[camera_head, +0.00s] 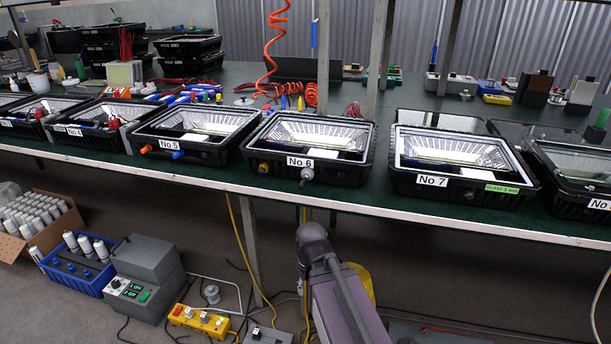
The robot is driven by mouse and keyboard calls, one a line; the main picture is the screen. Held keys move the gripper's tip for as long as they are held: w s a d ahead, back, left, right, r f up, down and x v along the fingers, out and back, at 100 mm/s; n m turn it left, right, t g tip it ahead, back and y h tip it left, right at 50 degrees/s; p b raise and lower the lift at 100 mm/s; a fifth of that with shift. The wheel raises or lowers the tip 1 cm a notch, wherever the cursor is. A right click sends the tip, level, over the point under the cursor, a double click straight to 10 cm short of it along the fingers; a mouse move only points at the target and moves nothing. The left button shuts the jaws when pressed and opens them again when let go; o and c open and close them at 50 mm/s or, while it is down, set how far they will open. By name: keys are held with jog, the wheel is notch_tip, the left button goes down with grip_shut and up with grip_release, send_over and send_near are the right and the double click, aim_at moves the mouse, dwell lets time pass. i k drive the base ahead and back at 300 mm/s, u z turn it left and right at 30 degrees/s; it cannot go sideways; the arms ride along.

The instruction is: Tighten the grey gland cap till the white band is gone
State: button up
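A grey gland cap (307,175) sticks out of the front wall of the black floodlight housing labelled No 6 (343,178), below and right of its label. It is too small here to tell whether a white band shows on it. A yellow gland cap (264,168) sits on the same front wall, to the left of the label. A purple-grey part of my arm rises from the bottom of the picture, in front of and below the bench edge by No 6. My gripper cannot be made out in this view.
Housing No 5 (212,158), with an orange cap (147,149) and a blue cap (178,155), stands to the left. Housing No 7 (405,184) stands to the right. The green bench (384,130) has a pale front edge. A red coiled hose (272,50) hangs behind No 6.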

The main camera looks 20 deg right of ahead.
aim_at(308, 171)
jog(key=u, duration=1.05)
jog(key=k, duration=0.65)
jog(key=z, duration=0.3)
